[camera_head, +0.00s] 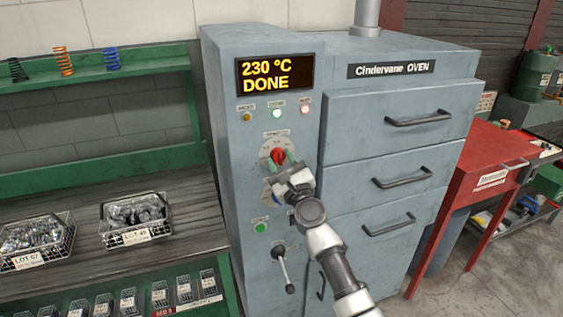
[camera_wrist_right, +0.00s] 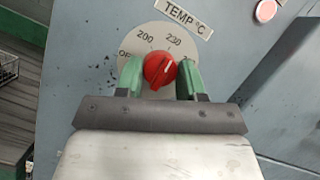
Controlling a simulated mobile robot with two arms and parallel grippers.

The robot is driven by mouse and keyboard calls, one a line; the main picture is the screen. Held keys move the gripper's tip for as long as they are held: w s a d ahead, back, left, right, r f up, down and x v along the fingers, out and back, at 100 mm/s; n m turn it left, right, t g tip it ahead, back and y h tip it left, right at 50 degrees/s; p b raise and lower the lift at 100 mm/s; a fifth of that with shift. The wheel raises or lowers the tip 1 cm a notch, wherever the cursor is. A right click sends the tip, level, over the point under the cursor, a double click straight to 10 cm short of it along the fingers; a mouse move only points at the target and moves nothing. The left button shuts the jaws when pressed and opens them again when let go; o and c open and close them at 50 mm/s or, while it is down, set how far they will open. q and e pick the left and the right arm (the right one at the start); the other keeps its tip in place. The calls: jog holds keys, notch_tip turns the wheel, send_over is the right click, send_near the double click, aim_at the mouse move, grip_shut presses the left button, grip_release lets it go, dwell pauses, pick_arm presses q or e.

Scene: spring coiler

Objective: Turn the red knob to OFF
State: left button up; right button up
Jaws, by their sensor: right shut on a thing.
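The red knob (camera_head: 278,155) sits on a round pale dial on the oven's control column. In the right wrist view the red knob (camera_wrist_right: 159,69) is between the two green fingers of my right gripper (camera_wrist_right: 161,78), which is shut on it. The dial plate (camera_wrist_right: 155,32) reads 200 at upper left, 230 at upper right, and a partly covered OFF at the left. A pale mark on the knob slants towards upper right, nearer the 230 side. In the head view my right gripper (camera_head: 281,166) reaches the knob from below. My left gripper is out of view.
The oven display (camera_head: 275,72) reads 230 °C DONE. Small lamps sit above the dial; a green button (camera_head: 260,228) and a lever (camera_head: 284,270) sit below. Oven drawers (camera_head: 395,120) are shut at right. Wire baskets (camera_head: 135,219) stand on the left bench.

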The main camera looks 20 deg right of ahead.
jog(key=shift+n, duration=0.4)
jog(key=n+y, duration=0.1)
jog(key=n, duration=0.2)
jog(key=n+g+y, duration=0.1)
jog(key=n+y, duration=0.1)
jog(key=n, duration=0.1)
jog(key=shift+d+r, duration=0.1)
jog(key=shift+d, duration=0.05)
jog(key=n+g+y+p, duration=0.1)
jog(key=n, duration=0.2)
jog(key=shift+n+g, duration=0.3)
jog(key=n+g+p, duration=0.1)
jog(key=n, duration=0.2)
jog(key=shift+r+y, duration=0.15)
jog(key=shift+y, duration=0.25)
jog(key=n+p, duration=0.1)
jog(key=n, duration=0.1)
jog(key=n+g+p, duration=0.1)
jog(key=n, duration=0.1)
jog(key=shift+d+r+n+g+p, duration=0.1)
jog(key=shift+r+n+g+p, duration=0.05)
jog(key=shift+n+g+p, duration=0.2)
jog(key=n+g+h+p, duration=0.1)
jog(key=n+p, duration=0.1)
jog(key=n, duration=0.1)
jog(key=shift+p, duration=0.4)
jog(key=shift+n+p, duration=0.4)
jog(key=shift+n, duration=0.15)
jog(key=shift+h, duration=0.3)
